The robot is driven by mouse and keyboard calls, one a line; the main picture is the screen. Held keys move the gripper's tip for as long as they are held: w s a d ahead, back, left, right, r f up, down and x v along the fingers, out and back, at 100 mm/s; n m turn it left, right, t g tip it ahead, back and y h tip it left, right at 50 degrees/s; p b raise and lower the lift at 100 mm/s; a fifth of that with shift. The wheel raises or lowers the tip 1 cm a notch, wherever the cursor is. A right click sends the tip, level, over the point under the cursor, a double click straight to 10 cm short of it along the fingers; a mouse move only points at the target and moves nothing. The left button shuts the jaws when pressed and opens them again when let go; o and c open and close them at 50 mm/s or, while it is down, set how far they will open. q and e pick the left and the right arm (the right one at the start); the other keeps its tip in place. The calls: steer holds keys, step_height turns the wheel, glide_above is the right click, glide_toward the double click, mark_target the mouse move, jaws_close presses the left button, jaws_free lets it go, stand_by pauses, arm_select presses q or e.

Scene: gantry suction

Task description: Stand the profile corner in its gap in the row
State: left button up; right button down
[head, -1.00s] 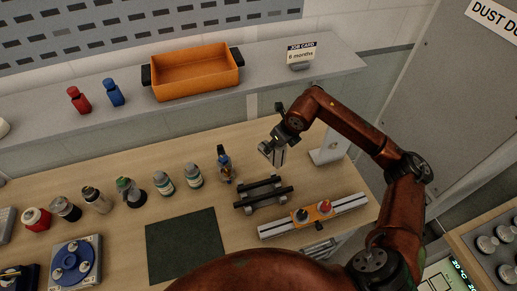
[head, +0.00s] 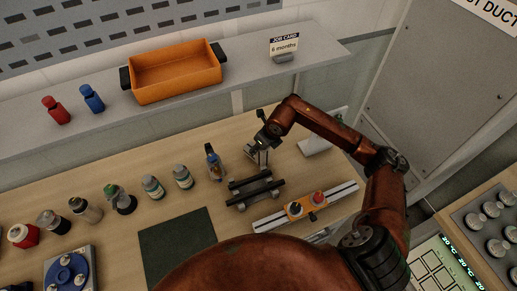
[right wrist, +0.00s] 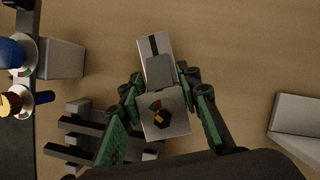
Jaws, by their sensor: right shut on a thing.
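The profile corner is a grey metal piece with a dark slot; in the right wrist view the profile corner (right wrist: 158,60) sits between green-padded fingers. My right gripper (right wrist: 160,98) is shut on it. In the head view my right gripper (head: 257,146) holds the profile corner (head: 263,158) upright over the table, behind the black-railed rack. Whether its foot touches the table cannot be told. A row of bottles and tools runs to its left, ending in a blue-and-orange item (head: 214,163). My left gripper is not in view.
A black-railed rack (head: 255,190) and a rail with orange and red parts (head: 306,205) lie in front of the gripper. A dark green mat (head: 178,246) is at front left. A shelf behind bears an orange tray (head: 178,72) and a job card (head: 284,48).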

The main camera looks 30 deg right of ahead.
steer(key=shift+f, duration=0.6)
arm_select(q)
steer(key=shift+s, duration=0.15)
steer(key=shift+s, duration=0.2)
arm_select(e)
steer(key=c, duration=1.4)
jaws_free()
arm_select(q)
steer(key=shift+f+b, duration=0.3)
arm_select(e)
steer(key=v, duration=1.2)
